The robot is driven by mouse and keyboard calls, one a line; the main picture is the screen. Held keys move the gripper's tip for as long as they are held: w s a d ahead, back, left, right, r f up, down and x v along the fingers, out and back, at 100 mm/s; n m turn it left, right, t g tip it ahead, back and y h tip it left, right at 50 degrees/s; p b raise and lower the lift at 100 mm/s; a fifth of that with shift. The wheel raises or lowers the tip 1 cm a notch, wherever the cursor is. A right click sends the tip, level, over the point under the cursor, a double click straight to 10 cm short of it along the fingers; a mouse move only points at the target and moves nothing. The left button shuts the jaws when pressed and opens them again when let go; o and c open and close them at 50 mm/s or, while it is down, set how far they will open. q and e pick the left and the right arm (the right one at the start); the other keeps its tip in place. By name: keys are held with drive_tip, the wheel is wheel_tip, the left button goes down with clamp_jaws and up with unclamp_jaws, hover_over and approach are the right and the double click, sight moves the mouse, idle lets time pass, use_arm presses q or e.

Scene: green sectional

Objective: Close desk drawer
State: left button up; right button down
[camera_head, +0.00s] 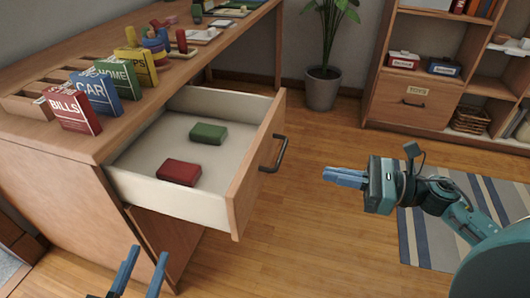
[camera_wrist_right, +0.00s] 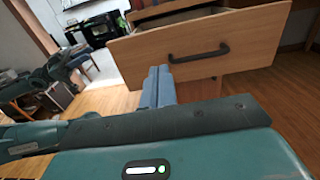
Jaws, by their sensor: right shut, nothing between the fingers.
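The desk drawer (camera_head: 258,165) is pulled well out of the wooden desk (camera_head: 85,147). A red block (camera_head: 178,173) and a green block (camera_head: 208,133) lie inside it. Its front has a dark handle (camera_head: 280,154). My right gripper (camera_head: 328,175) is shut and empty, to the right of the drawer front and apart from it in the head view. In the right wrist view, the drawer front (camera_wrist_right: 225,45) and its handle (camera_wrist_right: 199,53) show beyond the blue fingers (camera_wrist_right: 158,74). My left gripper (camera_head: 143,257) is open and empty, low in front of the desk.
Folders labelled BILLS (camera_head: 73,109), CAR and HOME stand on the desk top near its edge. A potted plant (camera_head: 322,88) and a bookshelf (camera_head: 413,100) stand at the back. A striped rug (camera_head: 418,230) lies at right. The wooden floor beside the drawer front is clear.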

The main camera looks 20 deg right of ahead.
sight(256, 160)
use_arm(q)
drive_tip(key=shift+s, duration=0.1)
use_arm(e)
drive_tip(key=x, duration=1.3)
drive_tip(key=shift+w+a, duration=0.1)
drive_tip(key=shift+a, duration=0.1)
use_arm(q)
drive_tip(key=shift+r, duration=0.1)
use_arm(e)
drive_tip(key=shift+a, duration=0.1)
